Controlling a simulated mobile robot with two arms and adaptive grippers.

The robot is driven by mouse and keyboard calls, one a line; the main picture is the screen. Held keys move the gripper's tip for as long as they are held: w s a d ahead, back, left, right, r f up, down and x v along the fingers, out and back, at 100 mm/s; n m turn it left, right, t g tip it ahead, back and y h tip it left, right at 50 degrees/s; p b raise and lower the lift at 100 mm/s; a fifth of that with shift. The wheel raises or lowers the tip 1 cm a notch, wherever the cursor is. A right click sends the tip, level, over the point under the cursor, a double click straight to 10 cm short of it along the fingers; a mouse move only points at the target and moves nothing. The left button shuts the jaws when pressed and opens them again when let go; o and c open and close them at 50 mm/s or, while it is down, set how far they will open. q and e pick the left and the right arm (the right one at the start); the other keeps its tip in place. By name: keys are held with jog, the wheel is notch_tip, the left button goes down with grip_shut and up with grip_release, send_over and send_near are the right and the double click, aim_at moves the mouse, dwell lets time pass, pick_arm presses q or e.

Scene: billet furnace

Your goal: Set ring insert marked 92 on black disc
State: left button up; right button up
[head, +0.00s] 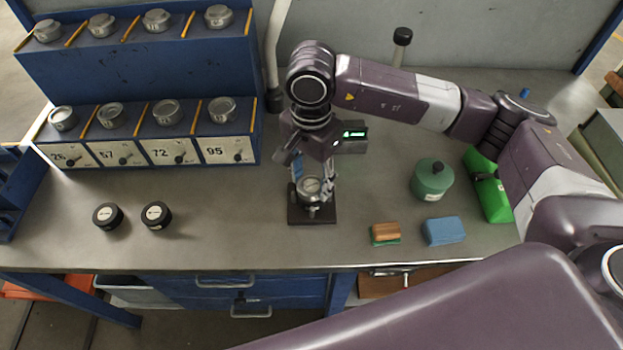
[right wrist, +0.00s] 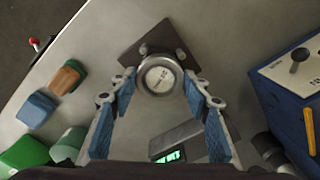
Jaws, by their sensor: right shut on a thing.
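My right gripper (head: 312,182) points down over a dark square plate (head: 297,216) near the middle of the bench. Its fingers are shut on a round metal ring insert (head: 310,186) with a pale label. In the right wrist view, the ring insert (right wrist: 160,74) sits between the fingertips (right wrist: 160,86), over the plate (right wrist: 140,47). The label is too small to read, and I cannot tell whether the insert touches the plate. Two black discs (head: 107,216) (head: 156,215) with pale labels lie on the bench to the left. My left gripper is not in view.
A blue two-tier rack (head: 250,152) holds several metal inserts, its lower labels including 72 and 95. Right of my gripper are a wood-topped block (head: 385,233), a blue block (head: 443,231), a green canister (head: 432,182) and a green case (head: 490,195). Bench front centre is clear.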

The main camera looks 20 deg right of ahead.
aim_at(311, 185)
jog(key=shift+b, duration=0.45)
dwell(0.9)
jog(key=shift+f+b, duration=0.5)
jog(key=shift+b, duration=0.15)
jog(key=o, duration=1.3)
notch_tip(311, 185, up, 11)
jog(key=p, duration=0.4)
dwell(0.4)
